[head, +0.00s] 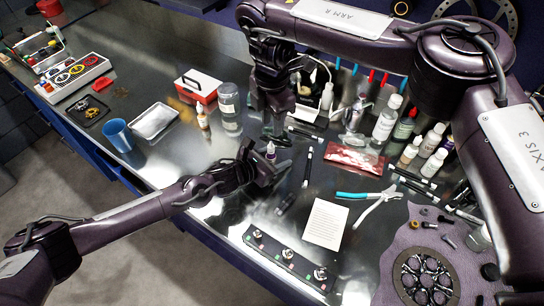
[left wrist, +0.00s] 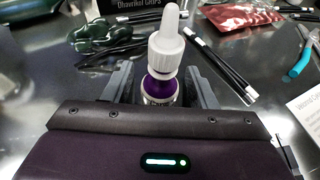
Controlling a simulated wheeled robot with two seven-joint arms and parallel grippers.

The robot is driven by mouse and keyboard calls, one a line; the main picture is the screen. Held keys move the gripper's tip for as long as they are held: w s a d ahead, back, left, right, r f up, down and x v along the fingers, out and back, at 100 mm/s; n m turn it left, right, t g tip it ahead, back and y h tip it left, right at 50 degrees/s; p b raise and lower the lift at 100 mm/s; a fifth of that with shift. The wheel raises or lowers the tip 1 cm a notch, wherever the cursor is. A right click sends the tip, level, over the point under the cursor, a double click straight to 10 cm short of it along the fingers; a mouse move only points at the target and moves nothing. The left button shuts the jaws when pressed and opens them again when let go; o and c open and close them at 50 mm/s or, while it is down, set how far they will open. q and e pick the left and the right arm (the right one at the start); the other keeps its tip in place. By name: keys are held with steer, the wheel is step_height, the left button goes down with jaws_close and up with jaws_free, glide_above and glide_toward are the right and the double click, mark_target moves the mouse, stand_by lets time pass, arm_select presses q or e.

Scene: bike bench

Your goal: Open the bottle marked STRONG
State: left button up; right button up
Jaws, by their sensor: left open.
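A small dropper bottle with a white pointed cap and purple body (left wrist: 162,92) stands upright between the fingers of my left gripper (left wrist: 162,84) in the left wrist view. A finger is on each side of it, and the gripper is open. Its label is mostly hidden behind my gripper, so I cannot read whether it says STRONG. In the head view the bottle (head: 271,151) shows small at the tips of my left gripper (head: 264,166). My right gripper (head: 276,112) points down over the bench behind it; its fingertips are too dark to judge.
Several bottles (head: 385,120) crowd the right rear, and a clear jar (head: 230,108) stands left of my right gripper. Dark sticks lie around the bottle.

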mark_target(271, 142)
arm_select(q)
steer(key=shift+a, duration=0.1)
arm_select(e)
steer(key=shift+a, duration=0.2)
arm_select(q)
steer(key=shift+c, duration=0.9)
steer(key=c, duration=0.9)
arm_select(e)
steer(key=shift+d, duration=0.1)
arm_select(q)
jaws_close()
arm_select(e)
steer(key=shift+a+r, duration=0.1)
steer(key=shift+a, duration=0.1)
steer(key=shift+d+f, duration=0.15)
steer(key=shift+f, duration=0.25)
step_height(271, 142, down, 7)
steer(key=shift+f, duration=0.2)
